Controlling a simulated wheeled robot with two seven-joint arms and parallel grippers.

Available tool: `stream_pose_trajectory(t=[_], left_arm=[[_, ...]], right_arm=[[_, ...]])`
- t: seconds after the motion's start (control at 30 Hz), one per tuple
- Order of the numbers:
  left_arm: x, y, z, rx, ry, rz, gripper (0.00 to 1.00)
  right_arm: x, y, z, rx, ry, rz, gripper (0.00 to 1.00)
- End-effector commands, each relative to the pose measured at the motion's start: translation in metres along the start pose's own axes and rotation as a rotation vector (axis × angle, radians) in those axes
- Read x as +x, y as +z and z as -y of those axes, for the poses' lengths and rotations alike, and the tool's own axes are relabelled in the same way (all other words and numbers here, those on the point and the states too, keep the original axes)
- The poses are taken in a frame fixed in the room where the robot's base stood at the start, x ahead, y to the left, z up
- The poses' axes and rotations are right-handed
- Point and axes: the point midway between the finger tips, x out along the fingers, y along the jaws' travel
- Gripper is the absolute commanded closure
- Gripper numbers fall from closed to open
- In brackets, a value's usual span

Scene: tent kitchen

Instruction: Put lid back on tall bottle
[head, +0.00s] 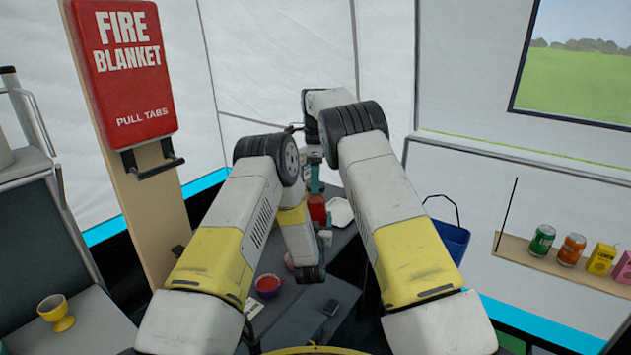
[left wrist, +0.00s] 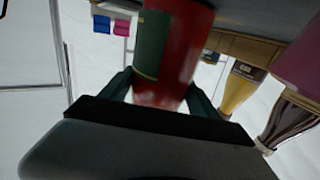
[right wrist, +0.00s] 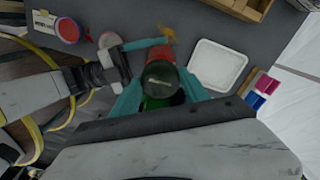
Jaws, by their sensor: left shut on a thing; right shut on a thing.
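The tall red bottle (head: 317,208) stands out over the table in the head view. In the left wrist view the bottle (left wrist: 183,60) shows red with a dark green label. My left gripper (left wrist: 160,98) is shut on it, with teal fingers on either side. My right gripper (right wrist: 162,97) is shut on a dark round lid (right wrist: 160,78), directly above the bottle in the head view. In the right wrist view the red bottle (right wrist: 186,67) shows just behind the lid. I cannot tell whether lid and bottle touch; the fingers and lid hide the bottle's mouth.
A white tray (right wrist: 217,65) lies beside the bottle, with pink and blue blocks (right wrist: 261,90) past it. A blue bucket (head: 451,238) is at the right.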

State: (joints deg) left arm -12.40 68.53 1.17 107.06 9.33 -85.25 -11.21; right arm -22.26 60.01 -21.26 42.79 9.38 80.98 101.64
Motion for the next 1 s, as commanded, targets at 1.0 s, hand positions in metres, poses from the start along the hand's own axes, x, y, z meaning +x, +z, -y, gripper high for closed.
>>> stream_pose_trajectory(t=[1.0], left_arm=[[0.0001, -0.0009, 0.0001, 0.000, 0.000, -0.002, 1.00]], right_arm=[[0.0002, -0.0025, 0.0025, 1.409, -0.001, 0.002, 0.84]])
